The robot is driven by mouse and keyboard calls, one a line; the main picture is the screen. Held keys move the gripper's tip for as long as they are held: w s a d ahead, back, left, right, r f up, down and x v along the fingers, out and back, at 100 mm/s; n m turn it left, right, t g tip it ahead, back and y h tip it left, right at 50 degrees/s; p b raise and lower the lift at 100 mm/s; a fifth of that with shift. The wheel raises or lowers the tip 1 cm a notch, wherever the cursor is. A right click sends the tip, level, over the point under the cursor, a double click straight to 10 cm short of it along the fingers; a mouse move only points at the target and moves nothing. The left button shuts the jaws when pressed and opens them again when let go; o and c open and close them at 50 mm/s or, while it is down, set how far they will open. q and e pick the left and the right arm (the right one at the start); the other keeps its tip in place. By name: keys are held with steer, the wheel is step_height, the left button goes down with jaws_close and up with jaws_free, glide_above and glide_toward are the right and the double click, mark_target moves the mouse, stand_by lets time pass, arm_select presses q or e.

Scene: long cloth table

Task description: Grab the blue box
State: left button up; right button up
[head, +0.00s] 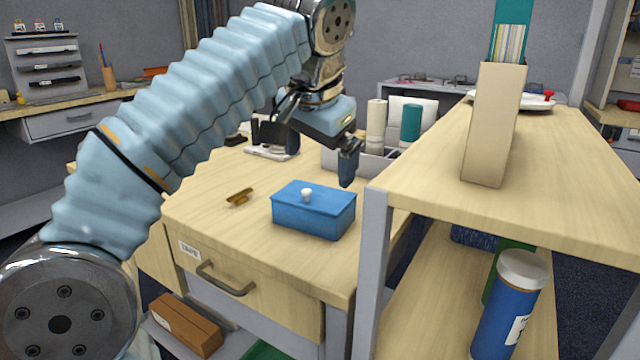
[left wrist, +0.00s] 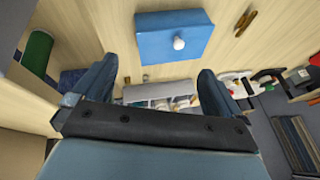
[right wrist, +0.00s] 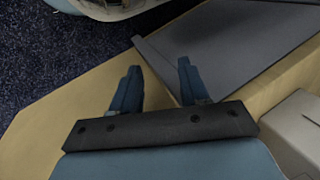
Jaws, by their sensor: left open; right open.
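The blue box (head: 313,214) sits on the wooden table, with a lid and a small white knob on top. It also shows in the left wrist view (left wrist: 160,42), just beyond the fingertips. My left gripper (head: 318,158) is open and empty, above and behind the box, apart from it. Its two fingers show in the left wrist view (left wrist: 158,82). My right gripper (right wrist: 158,80) is open and empty in the right wrist view, over a wooden surface and a grey panel. It does not show in the head view.
A small brass piece (head: 239,197) lies left of the box. A grey caddy (head: 345,160) with rolls stands behind it. A shelf unit (head: 560,150) with a tall beige box (head: 494,124) rises close on the right. A blue bottle (head: 508,305) stands on its lower level.

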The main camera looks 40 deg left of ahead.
mark_target(320, 205)
arm_select(q)
steer(key=b+x, duration=0.1)
steer(key=x, duration=0.8)
steer(key=shift+f+b, duration=0.35)
arm_select(e)
steer(key=shift+f, duration=0.85)
arm_select(q)
steer(key=c, duration=0.8)
arm_select(e)
steer(key=shift+s, duration=0.15)
